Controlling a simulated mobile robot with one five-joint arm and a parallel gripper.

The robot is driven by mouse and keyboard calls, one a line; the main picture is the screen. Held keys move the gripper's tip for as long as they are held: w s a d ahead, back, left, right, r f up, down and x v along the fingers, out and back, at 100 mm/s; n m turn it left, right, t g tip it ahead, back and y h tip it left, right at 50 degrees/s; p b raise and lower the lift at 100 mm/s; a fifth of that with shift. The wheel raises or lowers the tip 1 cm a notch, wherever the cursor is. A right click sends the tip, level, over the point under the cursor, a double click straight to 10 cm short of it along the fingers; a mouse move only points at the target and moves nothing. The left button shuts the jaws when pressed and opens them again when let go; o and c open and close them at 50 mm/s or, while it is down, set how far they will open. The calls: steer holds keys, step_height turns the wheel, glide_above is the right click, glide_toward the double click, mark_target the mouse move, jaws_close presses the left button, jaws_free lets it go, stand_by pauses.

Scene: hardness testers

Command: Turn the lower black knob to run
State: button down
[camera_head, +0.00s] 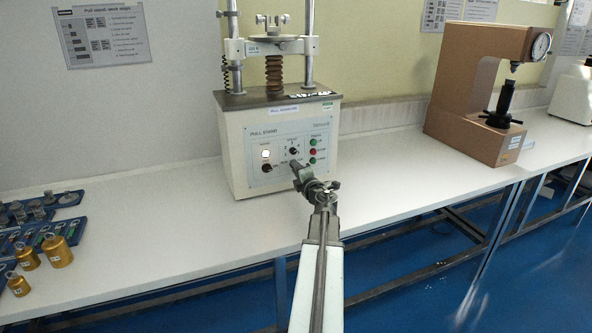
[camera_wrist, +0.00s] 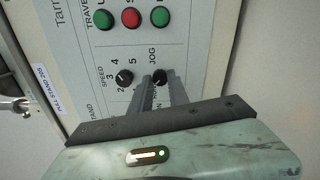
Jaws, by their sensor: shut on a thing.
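The pull stand's front panel (camera_head: 288,139) faces me on the bench. My gripper (camera_head: 294,163) reaches the panel's lower middle and covers the lower black knob in the head view. In the wrist view, which is turned sideways, the lower black knob (camera_wrist: 160,76) sits by the JOG and RUN lettering. My gripper (camera_wrist: 157,79) has its two grey fingers on either side of this knob, shut on it. Where the knob's mark points is too small to tell. The upper black speed knob (camera_head: 294,150) is just above and free; it also shows in the wrist view (camera_wrist: 124,77).
Green and red buttons (camera_head: 312,152) are right of the knobs. A brown hardness tester (camera_head: 466,95) stands right, brass weights (camera_head: 53,251) left. The bench between is clear.

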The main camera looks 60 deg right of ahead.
steer(key=shift+w+a, duration=0.1)
stand_by(0.3)
steer(key=c, duration=1.3)
jaws_free()
steer(key=shift+o, duration=0.2)
steer(key=v, duration=0.8)
